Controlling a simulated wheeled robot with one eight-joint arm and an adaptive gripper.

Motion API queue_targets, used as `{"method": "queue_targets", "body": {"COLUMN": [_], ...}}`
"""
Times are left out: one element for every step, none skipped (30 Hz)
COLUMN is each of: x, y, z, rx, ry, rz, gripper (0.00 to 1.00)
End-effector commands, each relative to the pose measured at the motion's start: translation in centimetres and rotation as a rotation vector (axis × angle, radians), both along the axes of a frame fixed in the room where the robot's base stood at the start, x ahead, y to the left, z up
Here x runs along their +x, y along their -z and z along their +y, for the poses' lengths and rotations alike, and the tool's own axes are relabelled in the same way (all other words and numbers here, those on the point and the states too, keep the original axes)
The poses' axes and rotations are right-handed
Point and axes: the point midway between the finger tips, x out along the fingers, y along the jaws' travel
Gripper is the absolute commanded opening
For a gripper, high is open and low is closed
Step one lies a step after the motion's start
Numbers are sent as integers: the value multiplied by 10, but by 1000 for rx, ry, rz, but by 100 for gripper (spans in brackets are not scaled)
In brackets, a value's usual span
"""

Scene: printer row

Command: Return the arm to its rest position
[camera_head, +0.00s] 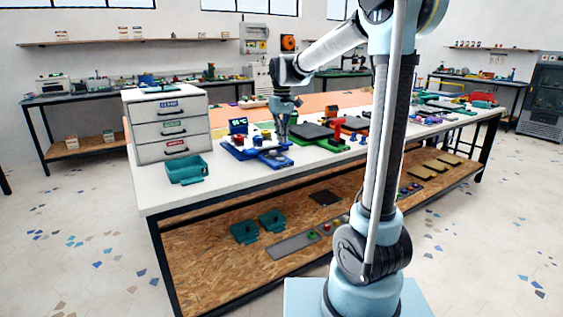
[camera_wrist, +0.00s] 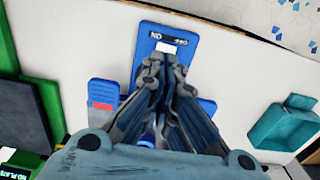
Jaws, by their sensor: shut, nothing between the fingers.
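My arm reaches out over the white workbench (camera_head: 163,199), with my gripper (camera_head: 283,138) pointing down above a blue device (camera_head: 257,150) near the bench's front edge. In the wrist view my gripper (camera_wrist: 165,70) is shut and empty, its fingertips in front of the blue device (camera_wrist: 160,37). A small display with partly hidden letters and a white patch show on the device beyond the fingertips. I cannot tell whether the fingertips touch it. The fingers hide its middle.
A grey drawer cabinet (camera_head: 168,127) and a teal bin (camera_head: 187,169) stand left of my gripper; the bin also shows in the wrist view (camera_wrist: 290,125). A dark-topped green device (camera_wrist: 20,112) lies on the other side. Parts lie on the lower wooden shelf (camera_head: 210,270).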

Motion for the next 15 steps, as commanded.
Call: {"method": "queue_targets", "body": {"x": [0,0,0,0,0,0,0,0,0,-1,-2,-5,-8,-12,-17], "y": [-1,-1,-1,-1,-1,-1,-1,-1,-1,-1,-1,-1,-2,-2,-2], "z": [0,0,0,0,0,0,0,0,-1,-1,-3,-6,-10,-14,-21], "rx": [0,0,0,0,0,0,0,0,0,1,1,1,1,3,3], "ry": [0,0,0,0,0,0,0,0,1,2,4,9,14,21,32], "rz": [0,0,0,0,0,0,0,0,0,-1,-1,-3,-4,-6,-9], "gripper": [0,0,0,0,0,0,0,0,0,0,0,0,0,0,0]}}
